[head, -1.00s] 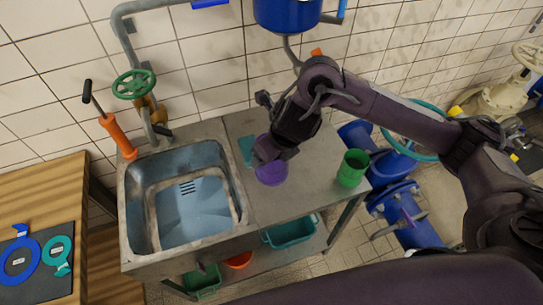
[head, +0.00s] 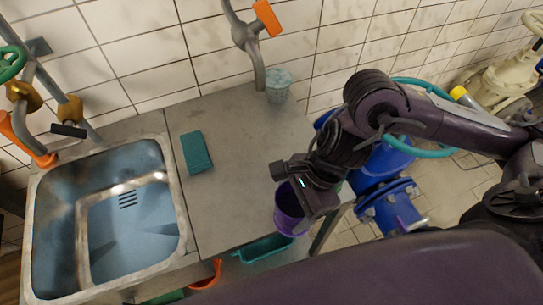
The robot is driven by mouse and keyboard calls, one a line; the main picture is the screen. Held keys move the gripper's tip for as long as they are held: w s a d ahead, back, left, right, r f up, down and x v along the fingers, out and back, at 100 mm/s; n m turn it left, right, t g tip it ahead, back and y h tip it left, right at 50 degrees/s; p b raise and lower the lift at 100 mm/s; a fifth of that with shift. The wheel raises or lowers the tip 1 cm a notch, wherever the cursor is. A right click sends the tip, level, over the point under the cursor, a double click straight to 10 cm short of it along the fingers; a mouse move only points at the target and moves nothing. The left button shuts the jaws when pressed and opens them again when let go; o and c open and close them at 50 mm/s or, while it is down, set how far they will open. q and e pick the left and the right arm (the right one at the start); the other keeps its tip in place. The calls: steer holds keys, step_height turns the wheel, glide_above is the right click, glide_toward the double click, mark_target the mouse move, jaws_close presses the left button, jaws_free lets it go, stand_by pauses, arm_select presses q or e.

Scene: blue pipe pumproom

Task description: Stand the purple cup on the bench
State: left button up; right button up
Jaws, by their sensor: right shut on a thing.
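The purple cup (head: 288,210) is in my right gripper (head: 306,206), over the front right part of the steel bench (head: 237,190). The gripper is shut on the cup and covers its right side. The cup looks slightly tilted; I cannot tell whether its base touches the bench. My left gripper is not in view.
A teal sponge (head: 196,152) lies on the bench beside the sink (head: 110,220). A pale teal patterned cup (head: 278,85) stands at the back by the wall. The middle of the bench is clear. A teal bin (head: 264,248) is below the front edge.

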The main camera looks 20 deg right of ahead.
steer(key=w+f+p, duration=0.1)
steer(key=w+p, duration=0.1)
steer(key=w, duration=0.3)
steer(key=w+f+p, duration=0.1)
steer(key=w+p, duration=0.1)
steer(key=w, duration=0.4)
steer(key=w+f+p, duration=0.1)
steer(key=w+p, duration=0.1)
steer(key=w, duration=0.4)
steer(key=shift+w+a+f+p, duration=0.15)
steer(key=shift+w+a+p, duration=0.05)
steer(key=shift+a+p, duration=0.2)
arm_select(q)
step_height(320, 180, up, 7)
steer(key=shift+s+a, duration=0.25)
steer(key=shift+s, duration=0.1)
arm_select(e)
steer(key=shift+w, duration=0.1)
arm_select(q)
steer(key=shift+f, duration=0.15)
arm_select(e)
steer(key=shift+f+b, duration=0.3)
steer(key=o, duration=1)
steer(key=shift+r, duration=0.1)
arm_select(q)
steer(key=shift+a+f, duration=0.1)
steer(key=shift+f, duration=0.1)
